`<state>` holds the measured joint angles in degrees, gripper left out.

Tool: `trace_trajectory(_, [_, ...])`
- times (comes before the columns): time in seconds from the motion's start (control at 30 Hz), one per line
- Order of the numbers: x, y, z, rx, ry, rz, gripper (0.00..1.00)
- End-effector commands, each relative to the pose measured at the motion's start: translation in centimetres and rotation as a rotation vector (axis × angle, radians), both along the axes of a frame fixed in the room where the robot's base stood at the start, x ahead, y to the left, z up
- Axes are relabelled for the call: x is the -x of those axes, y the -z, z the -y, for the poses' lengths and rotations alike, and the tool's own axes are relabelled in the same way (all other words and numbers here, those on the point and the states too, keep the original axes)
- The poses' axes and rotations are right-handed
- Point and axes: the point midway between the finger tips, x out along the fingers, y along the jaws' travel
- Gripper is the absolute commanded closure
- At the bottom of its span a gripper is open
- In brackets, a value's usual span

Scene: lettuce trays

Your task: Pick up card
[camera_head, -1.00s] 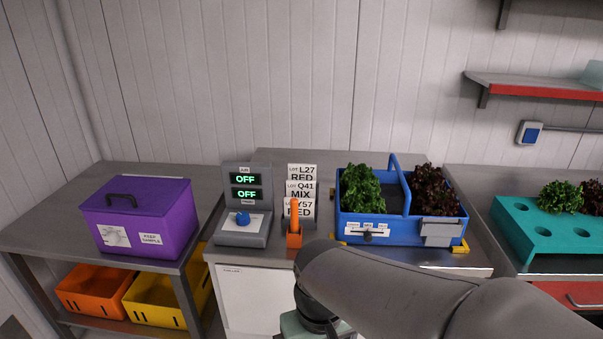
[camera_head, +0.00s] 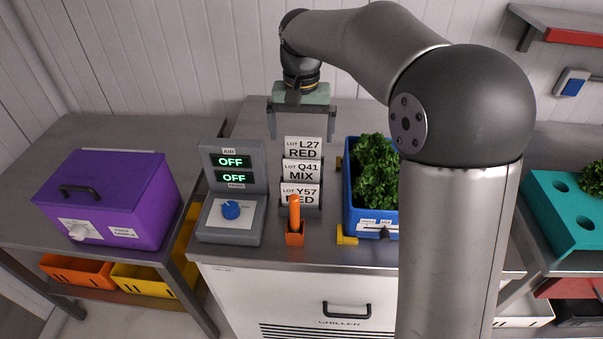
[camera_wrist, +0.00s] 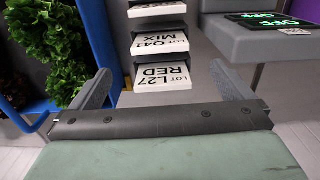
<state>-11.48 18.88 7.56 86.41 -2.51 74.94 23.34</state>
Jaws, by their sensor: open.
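Three white lot cards stand one behind the other in a dark rack on the chiller top: L27 RED (camera_head: 303,148) at the back, Q41 MIX (camera_head: 301,171) in the middle, Y57 RED (camera_head: 299,196) in front. My gripper (camera_head: 301,136) is open and empty, pointing down at the back card, its fingers either side of it in the picture. In the wrist view, the L27 RED card (camera_wrist: 163,78) lies nearest, between the open fingers (camera_wrist: 160,68) and apart from them. The Q41 MIX card (camera_wrist: 160,38) is beyond it; the third is cut off at the top.
A grey control box (camera_head: 232,206) with two OFF displays stands left of the rack. An orange stick (camera_head: 294,211) in an orange holder is in front. A blue tray (camera_head: 350,211) with lettuce stands close on the right. A purple box (camera_head: 125,190) is farther left.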

Motion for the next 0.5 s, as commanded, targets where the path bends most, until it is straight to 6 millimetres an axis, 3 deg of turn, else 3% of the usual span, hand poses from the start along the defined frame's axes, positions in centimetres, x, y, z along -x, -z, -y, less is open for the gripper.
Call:
trace_trajectory(0.1, [0.1,2.7,0.1,0.002,0.000,-0.005,0.00])
trace_trajectory(0.3, [0.1,6.1,0.0,0.001,0.000,-0.002,0.00])
trace_trajectory(0.5, [0.0,7.5,0.0,0.000,-0.001,0.001,0.00])
